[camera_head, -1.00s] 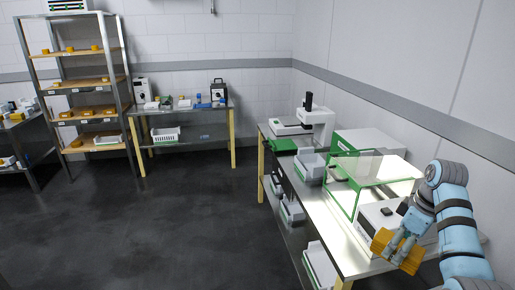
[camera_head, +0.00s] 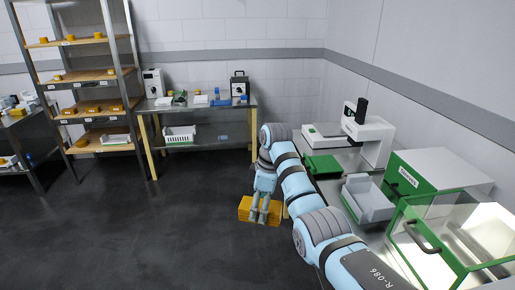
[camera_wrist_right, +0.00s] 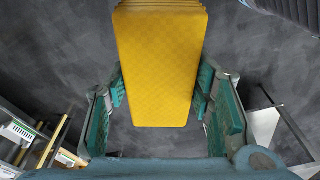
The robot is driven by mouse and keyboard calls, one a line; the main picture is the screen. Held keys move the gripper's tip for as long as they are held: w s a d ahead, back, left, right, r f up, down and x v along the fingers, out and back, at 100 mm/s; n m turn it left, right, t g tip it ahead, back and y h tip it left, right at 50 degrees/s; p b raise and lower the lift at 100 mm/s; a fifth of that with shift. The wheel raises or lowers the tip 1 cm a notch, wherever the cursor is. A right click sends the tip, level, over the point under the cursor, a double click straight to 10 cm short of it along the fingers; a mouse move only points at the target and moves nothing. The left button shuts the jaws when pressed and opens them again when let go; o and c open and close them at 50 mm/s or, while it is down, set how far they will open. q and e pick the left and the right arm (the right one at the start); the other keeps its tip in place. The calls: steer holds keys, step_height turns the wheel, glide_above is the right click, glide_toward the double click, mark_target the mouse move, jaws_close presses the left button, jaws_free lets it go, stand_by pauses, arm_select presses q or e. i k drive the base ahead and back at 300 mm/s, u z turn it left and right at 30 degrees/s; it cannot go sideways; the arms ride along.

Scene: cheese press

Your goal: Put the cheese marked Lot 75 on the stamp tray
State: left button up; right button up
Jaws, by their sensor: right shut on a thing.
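A yellow-orange cheese block (camera_head: 245,208) is held in my right gripper (camera_head: 263,215), in front of the bench's left side with dark floor behind it. In the right wrist view the block (camera_wrist_right: 160,60) sits between the two teal-padded fingers; no lot mark is readable. A green tray (camera_head: 322,165), which looks like the stamp tray, lies at the foot of a white press (camera_head: 372,135) on the right bench. No cheese shows on it. It is right of and beyond my gripper, apart from it. My left gripper is out of view.
A grey bin (camera_head: 368,200), a green-and-white box (camera_head: 435,172) and a clear green-framed case (camera_head: 450,240) stand along the right bench. A shelf (camera_head: 90,75) with several cheeses stands back left, beside another table (camera_head: 200,106). The floor between is clear.

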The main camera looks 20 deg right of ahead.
mark_target(327, 163)
steer(key=u, duration=0.1)
steer(key=i, duration=1.6)
steer(key=z, duration=1.05)
steer(key=i, duration=1.15)
steer(key=z, duration=0.8)
